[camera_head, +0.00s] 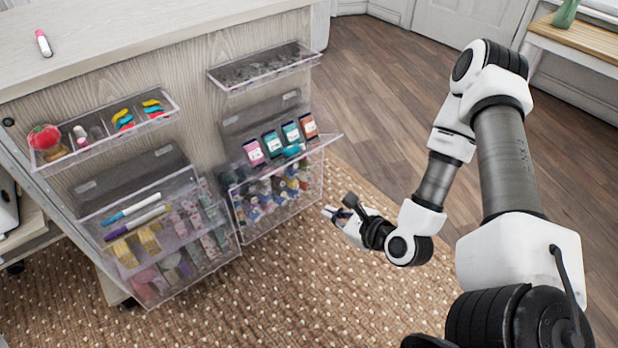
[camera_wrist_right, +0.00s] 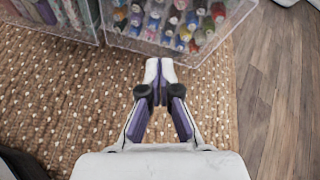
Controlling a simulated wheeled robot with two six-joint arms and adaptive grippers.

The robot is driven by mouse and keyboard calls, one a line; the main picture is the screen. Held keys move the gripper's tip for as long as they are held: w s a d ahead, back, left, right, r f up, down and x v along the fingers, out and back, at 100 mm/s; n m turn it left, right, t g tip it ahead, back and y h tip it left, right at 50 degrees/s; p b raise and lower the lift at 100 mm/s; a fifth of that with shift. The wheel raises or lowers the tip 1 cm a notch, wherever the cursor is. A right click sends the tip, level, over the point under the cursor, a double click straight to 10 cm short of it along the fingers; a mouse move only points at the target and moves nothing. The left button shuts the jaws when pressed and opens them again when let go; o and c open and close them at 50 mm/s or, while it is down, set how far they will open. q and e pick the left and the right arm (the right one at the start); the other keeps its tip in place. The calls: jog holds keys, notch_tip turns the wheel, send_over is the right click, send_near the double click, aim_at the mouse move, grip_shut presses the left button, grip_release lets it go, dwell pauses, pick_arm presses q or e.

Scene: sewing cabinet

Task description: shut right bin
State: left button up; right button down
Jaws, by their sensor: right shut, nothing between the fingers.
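The right bin (camera_head: 317,180) is a clear bin on the cabinet front, tilted outward and open. It holds several colourful spools and several small packets. My right gripper (camera_head: 331,213) is just to the right of the bin's lower front, apart from it, with its fingers shut and empty. In the right wrist view the fingertips (camera_wrist_right: 159,66) meet just below the bin's lower edge (camera_wrist_right: 142,44) in the picture, over the rug. My left gripper is not in view.
The left bin (camera_head: 178,292) also hangs open, holding pens and small packs. Two clear trays (camera_head: 262,73) are fixed above the bins, the left one (camera_head: 107,140) holding a tomato-shaped pincushion. A patterned rug (camera_head: 300,290) and wood floor (camera_head: 375,90) lie clear in front.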

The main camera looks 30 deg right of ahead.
jog(key=w+d+r+m+t+b, duration=0.1)
jog(key=w+r+m+b, duration=0.2)
jog(key=w, duration=0.6)
jog(key=shift+w+r+m+t+h+b, duration=0.15)
jog(key=shift+w+m+t+h+b, duration=0.3)
jog(key=shift+b, duration=0.5)
jog(key=shift+s+d, duration=0.1)
